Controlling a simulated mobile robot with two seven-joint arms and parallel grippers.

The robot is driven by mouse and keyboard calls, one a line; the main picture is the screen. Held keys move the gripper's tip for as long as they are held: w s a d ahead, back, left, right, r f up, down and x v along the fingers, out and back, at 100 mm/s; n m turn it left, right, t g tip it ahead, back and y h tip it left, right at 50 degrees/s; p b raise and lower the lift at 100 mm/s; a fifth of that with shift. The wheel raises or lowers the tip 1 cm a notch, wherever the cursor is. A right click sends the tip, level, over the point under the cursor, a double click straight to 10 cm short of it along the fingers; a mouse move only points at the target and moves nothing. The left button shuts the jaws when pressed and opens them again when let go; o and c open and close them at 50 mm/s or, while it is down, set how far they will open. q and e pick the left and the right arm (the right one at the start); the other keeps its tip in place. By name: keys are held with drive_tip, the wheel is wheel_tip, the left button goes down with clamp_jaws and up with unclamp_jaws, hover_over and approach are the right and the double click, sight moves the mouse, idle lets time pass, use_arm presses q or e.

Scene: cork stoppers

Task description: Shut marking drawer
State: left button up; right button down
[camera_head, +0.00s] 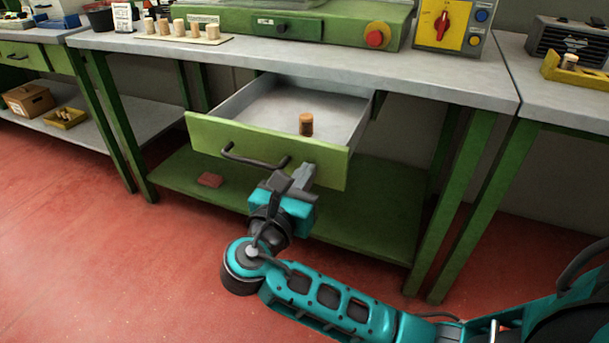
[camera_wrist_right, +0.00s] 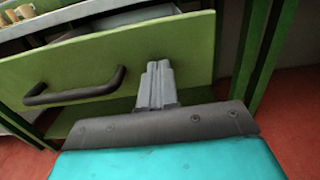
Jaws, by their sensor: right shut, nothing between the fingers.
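The marking drawer (camera_head: 228,139) stands pulled out under the workbench, with a green front and a dark bar handle (camera_head: 255,159). A cork stopper (camera_head: 306,124) stands upright inside it on the grey floor. My right gripper (camera_head: 304,172) is shut and empty, with its fingertips at the drawer front, to the right of the handle. In the right wrist view the shut fingers (camera_wrist_right: 158,75) point at the green front (camera_wrist_right: 190,45), with the handle (camera_wrist_right: 80,92) to their left. I cannot tell whether the fingertips touch the front. My left gripper is not in view.
The grey bench top (camera_head: 300,46) carries a row of corks on a board (camera_head: 180,36), a green machine with a red button (camera_head: 376,38) and a yellow switch box (camera_head: 448,25). A green lower shelf (camera_head: 385,215) lies beneath, with a small red block (camera_head: 210,180). Red floor is open in front.

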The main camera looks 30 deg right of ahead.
drive_tip(key=p, duration=0.5)
approach(347, 121)
drive_tip(key=s+a+r, duration=0.1)
drive_tip(key=a, duration=0.1)
drive_tip(key=s+a+r, duration=0.2)
drive_tip(key=shift+s+a+r, duration=0.2)
drive_tip(key=shift+s, duration=0.1)
drive_tip(key=x, duration=1.5)
drive_tip(key=shift+w+f, duration=0.15)
drive_tip(key=shift+f, duration=0.2)
drive_tip(key=shift+w+d, duration=0.15)
drive_tip(key=shift+d, duration=0.1)
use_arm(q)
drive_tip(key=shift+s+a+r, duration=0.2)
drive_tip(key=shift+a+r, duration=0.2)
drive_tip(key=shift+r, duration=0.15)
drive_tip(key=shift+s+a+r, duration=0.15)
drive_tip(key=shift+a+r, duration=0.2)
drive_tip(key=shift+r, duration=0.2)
use_arm(e)
drive_tip(key=shift+d+r, duration=0.15)
drive_tip(key=shift+r, duration=0.15)
